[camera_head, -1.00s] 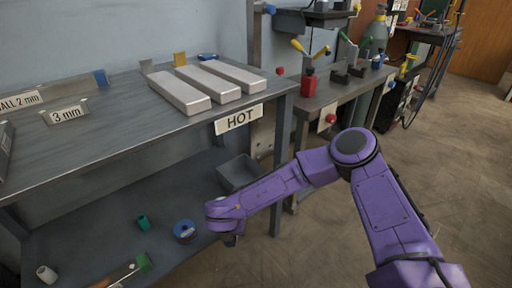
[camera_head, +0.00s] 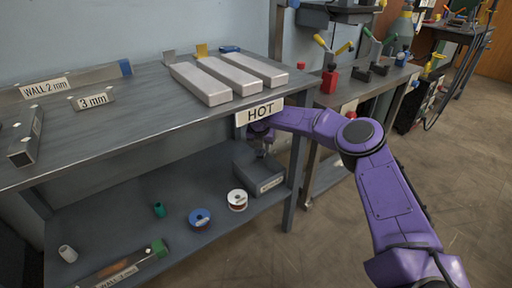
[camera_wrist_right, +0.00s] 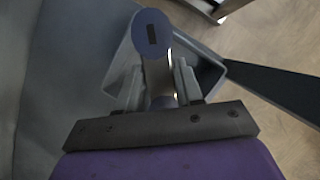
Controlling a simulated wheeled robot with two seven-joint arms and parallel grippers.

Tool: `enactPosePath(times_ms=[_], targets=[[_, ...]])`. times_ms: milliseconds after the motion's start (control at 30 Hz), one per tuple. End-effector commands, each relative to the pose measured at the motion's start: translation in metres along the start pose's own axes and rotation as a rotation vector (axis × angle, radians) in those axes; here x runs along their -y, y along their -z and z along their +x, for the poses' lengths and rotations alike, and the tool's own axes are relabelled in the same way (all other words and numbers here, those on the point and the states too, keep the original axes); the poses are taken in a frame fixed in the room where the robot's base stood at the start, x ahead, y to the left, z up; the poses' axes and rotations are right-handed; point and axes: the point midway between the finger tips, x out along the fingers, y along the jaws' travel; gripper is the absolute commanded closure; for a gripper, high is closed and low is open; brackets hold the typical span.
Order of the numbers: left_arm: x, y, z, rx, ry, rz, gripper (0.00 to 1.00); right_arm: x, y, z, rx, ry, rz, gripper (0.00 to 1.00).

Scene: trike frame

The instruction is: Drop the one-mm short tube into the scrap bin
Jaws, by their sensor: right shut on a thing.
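My right gripper (camera_head: 262,147) is under the bench top, partly hidden by the HOT sign, above a grey open bin (camera_head: 248,172) on the lower shelf. The bin's front label is too small to read. In the right wrist view my gripper (camera_wrist_right: 158,88) is shut on a grey tube (camera_wrist_right: 157,70) with a dark blue end face bearing a dark slot-like mark. The tube is over the bin's opening, and the bin's rim (camera_wrist_right: 208,58) shows around and behind it. The tube's wall thickness cannot be read. My left gripper is out of view.
The lower shelf holds a white spool (camera_head: 237,200), a blue spool (camera_head: 200,218), a green piece (camera_head: 159,210) and a pale cylinder (camera_head: 67,254). Bars (camera_head: 200,84) lie on the bench top above. A bench leg (camera_head: 296,180) stands right of the bin.

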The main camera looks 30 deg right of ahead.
Motion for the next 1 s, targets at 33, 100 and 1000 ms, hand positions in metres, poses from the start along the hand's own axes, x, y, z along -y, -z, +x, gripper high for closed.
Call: enactPosePath(times_ms=[33, 100, 1000], targets=[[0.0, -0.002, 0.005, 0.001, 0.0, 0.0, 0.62, 0.0, 0.003, 0.007, -0.001, 0.001, -0.001, 0.96], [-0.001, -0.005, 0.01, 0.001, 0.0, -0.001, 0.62, 0.0, 0.007, 0.014, -0.001, 0.001, -0.001, 0.96], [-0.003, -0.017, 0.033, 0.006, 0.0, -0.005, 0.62, -0.002, 0.023, 0.051, 0.0, 0.0, -0.001, 0.35]])
